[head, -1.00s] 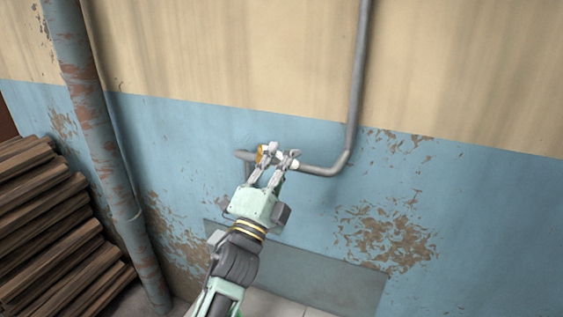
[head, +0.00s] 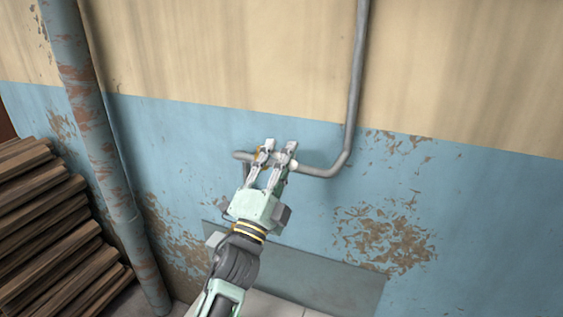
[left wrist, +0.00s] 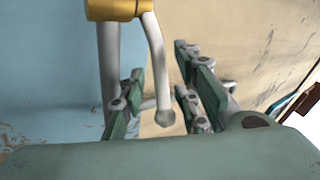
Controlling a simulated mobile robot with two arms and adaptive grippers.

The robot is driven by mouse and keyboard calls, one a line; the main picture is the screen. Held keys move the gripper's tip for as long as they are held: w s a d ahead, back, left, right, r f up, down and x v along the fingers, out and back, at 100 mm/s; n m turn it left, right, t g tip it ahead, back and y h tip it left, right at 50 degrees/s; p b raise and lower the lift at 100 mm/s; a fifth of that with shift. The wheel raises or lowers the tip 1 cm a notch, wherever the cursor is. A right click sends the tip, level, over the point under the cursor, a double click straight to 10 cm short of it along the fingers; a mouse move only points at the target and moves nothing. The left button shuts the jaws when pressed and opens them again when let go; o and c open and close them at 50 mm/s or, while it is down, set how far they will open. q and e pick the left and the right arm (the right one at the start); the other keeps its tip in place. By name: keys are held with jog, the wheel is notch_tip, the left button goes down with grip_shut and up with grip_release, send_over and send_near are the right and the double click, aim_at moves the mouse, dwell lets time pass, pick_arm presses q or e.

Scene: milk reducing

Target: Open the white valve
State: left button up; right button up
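The white valve shows in the left wrist view as a brass-yellow body (left wrist: 118,8) at the top with a curved white lever (left wrist: 157,60) hanging down from it. The lever's rounded end lies between my two green-padded fingers, with visible gaps on both sides. In the head view my left gripper (head: 279,147) is in front of the pipe at the valve, its fingers apart. It hides most of the valve; a small white end (head: 294,165) shows beside the right finger. My right gripper is in neither view.
A grey pipe (head: 355,80) comes down the wall and bends left to the valve. A thick peeling pipe (head: 100,145) and stacked wooden slats (head: 50,220) stand at the left. A grey panel (head: 330,280) is low on the wall. The wall at right is clear.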

pick_arm(q)
jog(key=v, duration=1.2)
jog(key=shift+c, duration=0.5)
